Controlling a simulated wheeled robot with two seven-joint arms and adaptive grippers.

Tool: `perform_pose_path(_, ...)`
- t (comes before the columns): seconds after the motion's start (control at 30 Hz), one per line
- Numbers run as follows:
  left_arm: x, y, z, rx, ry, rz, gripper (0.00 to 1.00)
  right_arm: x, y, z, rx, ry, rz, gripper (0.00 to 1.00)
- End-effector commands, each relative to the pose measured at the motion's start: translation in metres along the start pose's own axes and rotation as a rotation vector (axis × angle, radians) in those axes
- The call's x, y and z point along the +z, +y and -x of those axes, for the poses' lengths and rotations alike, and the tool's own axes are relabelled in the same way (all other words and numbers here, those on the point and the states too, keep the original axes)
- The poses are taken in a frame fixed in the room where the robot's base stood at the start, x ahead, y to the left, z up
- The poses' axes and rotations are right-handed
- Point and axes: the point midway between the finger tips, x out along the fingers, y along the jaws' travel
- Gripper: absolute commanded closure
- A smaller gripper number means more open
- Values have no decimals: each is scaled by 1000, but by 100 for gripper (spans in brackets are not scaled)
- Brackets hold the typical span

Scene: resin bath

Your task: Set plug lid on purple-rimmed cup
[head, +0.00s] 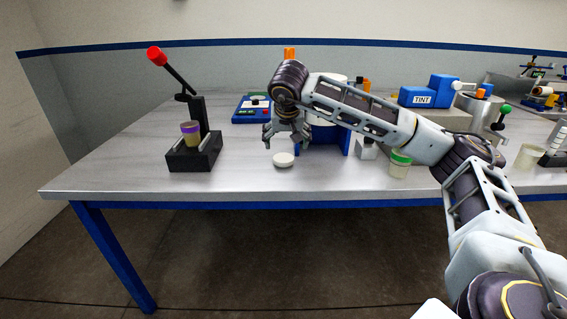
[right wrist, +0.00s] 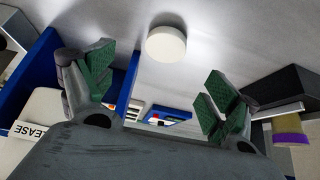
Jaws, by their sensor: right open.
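The plug lid (head: 284,160) is a small white disc lying on the table near its front edge. It also shows in the right wrist view (right wrist: 166,44), beyond the fingertips. The purple-rimmed cup (head: 190,132) stands upright on the base of a black lever press at the left. Its purple rim shows at the right edge of the right wrist view (right wrist: 291,139). My right gripper (head: 286,136) is open and empty, pointing down above and slightly behind the lid, apart from it. Its green-padded fingers are spread in the right wrist view (right wrist: 158,75). My left gripper is not in view.
The black press (head: 196,158) has a raised lever with a red knob (head: 156,55). A blue scale-like device (head: 251,109) sits behind. A green-rimmed cup (head: 400,164) and a blue TINT machine (head: 428,92) are to the right. The table between press and lid is clear.

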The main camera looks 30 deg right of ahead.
Motion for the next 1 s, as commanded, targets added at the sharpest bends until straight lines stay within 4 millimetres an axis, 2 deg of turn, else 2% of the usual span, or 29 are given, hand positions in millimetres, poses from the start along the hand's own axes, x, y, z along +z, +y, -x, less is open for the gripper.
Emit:
perform_pose_path(0.2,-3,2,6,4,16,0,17,1,0,-31,2,-1,0,12)
perform_pose_path(0.4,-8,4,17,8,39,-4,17,1,0,-47,1,-1,1,12)
perform_pose_path(0.83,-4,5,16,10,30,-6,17,1,-1,-50,0,0,1,12)
perform_pose_path(1.0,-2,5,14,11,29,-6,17,3,-2,-58,1,-1,1,12)
